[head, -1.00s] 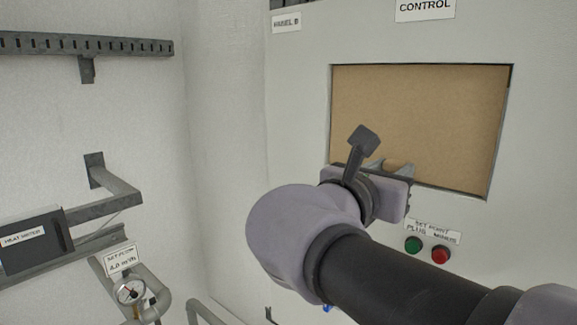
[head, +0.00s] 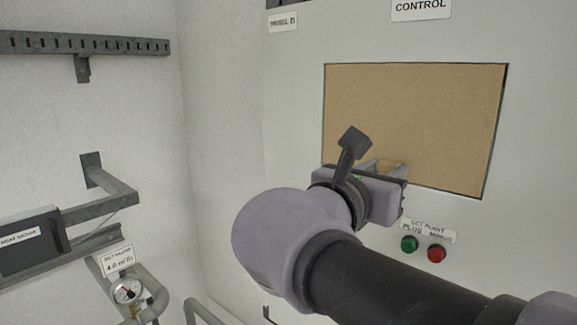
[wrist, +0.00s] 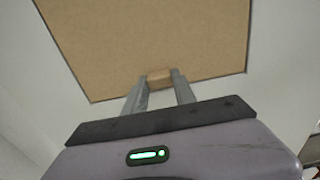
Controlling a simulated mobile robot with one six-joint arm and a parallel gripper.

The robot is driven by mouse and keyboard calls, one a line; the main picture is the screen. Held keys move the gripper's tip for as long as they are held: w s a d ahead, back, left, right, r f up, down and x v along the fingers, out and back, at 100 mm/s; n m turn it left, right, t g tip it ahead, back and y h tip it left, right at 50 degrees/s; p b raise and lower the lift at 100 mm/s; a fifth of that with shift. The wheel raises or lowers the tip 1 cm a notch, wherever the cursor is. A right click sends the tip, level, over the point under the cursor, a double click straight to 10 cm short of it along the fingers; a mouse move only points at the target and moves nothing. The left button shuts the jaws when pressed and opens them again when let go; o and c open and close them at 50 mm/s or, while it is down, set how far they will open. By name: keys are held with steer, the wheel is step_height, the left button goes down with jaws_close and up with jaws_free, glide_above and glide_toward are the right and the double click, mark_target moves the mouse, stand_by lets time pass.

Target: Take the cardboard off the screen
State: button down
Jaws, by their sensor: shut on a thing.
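The brown cardboard (head: 420,115) fills the dark-edged screen opening in the control panel and hides the screen. In the wrist view the cardboard (wrist: 150,35) shows a small block-like tab (wrist: 159,77) at its lower edge. My gripper (wrist: 159,82) is shut on this tab, one finger on each side. In the head view my gripper (head: 385,166) is at the lower left part of the cardboard, and my own wrist partly hides its fingers and the lower left corner.
Below the screen sit a green button (head: 409,244) and a red button (head: 437,254) under a set point label. A gauge (head: 128,291), pipes and a dark box (head: 30,240) are at the lower left. A metal rail (head: 85,43) is at the upper left.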

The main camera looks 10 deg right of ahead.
steer(key=shift+a, duration=0.1)
steer(key=shift+v, duration=0.95)
steer(key=shift+s, duration=0.1)
steer(key=p+v, duration=0.7)
steer(key=v, duration=0.5)
